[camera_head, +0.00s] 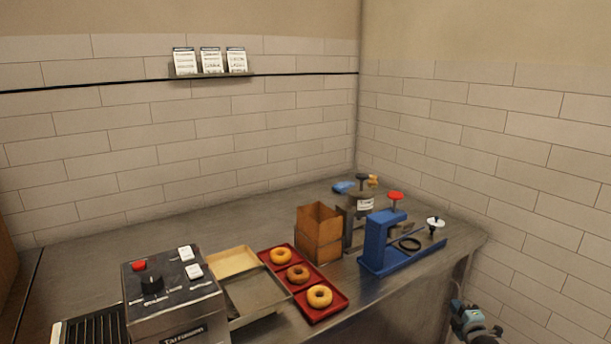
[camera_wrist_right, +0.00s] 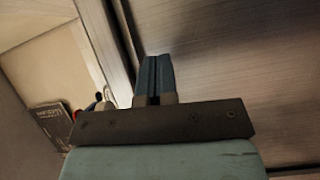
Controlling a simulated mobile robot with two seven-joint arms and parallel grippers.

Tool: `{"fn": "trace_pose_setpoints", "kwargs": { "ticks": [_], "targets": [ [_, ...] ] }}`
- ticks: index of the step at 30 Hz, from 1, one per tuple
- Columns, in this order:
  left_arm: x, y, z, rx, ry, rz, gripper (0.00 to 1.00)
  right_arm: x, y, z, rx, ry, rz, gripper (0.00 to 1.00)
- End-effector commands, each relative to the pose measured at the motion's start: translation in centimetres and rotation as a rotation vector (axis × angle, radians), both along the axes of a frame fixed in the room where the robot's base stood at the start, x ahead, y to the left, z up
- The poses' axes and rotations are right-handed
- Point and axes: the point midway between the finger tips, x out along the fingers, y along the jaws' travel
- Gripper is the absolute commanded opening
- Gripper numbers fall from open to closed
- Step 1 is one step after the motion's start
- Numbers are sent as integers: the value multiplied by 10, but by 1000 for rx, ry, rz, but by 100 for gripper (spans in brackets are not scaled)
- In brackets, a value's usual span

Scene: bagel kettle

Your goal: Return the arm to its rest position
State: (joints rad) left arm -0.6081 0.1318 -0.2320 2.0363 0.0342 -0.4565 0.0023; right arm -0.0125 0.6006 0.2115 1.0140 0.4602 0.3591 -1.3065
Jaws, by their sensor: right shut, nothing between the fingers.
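My right gripper (camera_head: 459,306) shows at the lower right of the head view, beside the counter's right end and below its top. In the right wrist view its two fingers (camera_wrist_right: 153,82) are together with nothing between them. It is apart from every object on the counter. My left gripper is in neither view.
The metal counter (camera_head: 130,242) runs along the wall. The counter's back left is clear.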

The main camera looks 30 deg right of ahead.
Motion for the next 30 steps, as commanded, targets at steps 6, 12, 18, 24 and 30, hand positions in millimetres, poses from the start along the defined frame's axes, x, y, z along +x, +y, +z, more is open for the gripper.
{"fn": "trace_pose_setpoints", "kwargs": {
  "ticks": [6, 12, 18, 24, 30],
  "targets": [
    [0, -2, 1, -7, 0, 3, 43, -23, 159, -42, 344, 184, 249, 0],
    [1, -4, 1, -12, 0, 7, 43, -83, 294, -63, 646, 360, 321, 0],
    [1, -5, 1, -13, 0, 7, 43, -143, 381, -60, 859, 474, 304, 0],
    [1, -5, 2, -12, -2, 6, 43, -193, 442, -46, 1020, 551, 261, 0],
    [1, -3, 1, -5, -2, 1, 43, -209, 485, -42, 1161, 533, 213, 0]
  ]
}}
